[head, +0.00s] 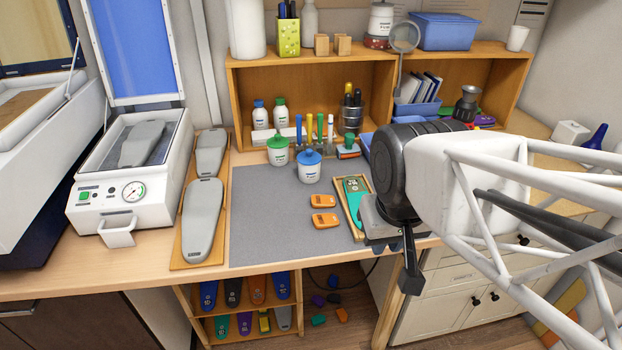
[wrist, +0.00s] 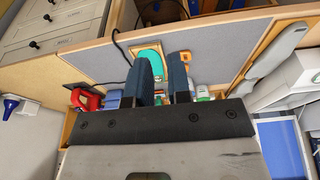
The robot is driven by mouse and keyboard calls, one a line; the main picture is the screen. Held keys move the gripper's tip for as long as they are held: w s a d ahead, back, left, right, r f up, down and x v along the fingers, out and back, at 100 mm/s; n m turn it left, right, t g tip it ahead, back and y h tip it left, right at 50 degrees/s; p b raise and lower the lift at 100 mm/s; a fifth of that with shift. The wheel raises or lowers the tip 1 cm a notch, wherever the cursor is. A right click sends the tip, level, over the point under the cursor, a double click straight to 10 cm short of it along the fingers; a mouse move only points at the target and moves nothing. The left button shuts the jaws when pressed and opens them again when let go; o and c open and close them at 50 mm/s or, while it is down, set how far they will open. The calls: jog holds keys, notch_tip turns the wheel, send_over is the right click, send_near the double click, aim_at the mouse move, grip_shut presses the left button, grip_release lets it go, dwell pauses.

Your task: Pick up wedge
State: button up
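Two small orange wedge-shaped blocks lie flat on the grey mat in the head view, a rear one (head: 323,201) and a front one (head: 325,221). Each has a light label on it. My gripper (head: 398,262) is to their right, near the table's front edge, fingers pointing down and apart from both blocks. In the wrist view its two dark fingers (wrist: 161,78) stand apart with a gap between them, and nothing is held. An orange patch (wrist: 184,57) shows beyond the right finger there, partly hidden.
A wooden tray (head: 343,209) with a teal insole (head: 355,194) lies between the blocks and my gripper. Green-capped (head: 278,150) and blue-capped (head: 308,167) jars stand behind on the mat (head: 265,215). The mat's left and front are clear. Grey lasts (head: 203,215) lie left.

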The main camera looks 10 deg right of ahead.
jog(key=o, duration=0.8)
jog(key=shift+o, duration=0.2)
jog(key=shift+w, duration=0.1)
jog(key=m+g+y, duration=0.2)
jog(key=m, duration=1.7)
send_over(327, 200)
jog(key=f, duration=1.3)
jog(key=shift+d, duration=0.25)
jog(key=shift+f, duration=0.2)
jog(key=shift+f, duration=0.1)
jog(key=shift+a+f, duration=0.2)
jog(key=shift+f, duration=1)
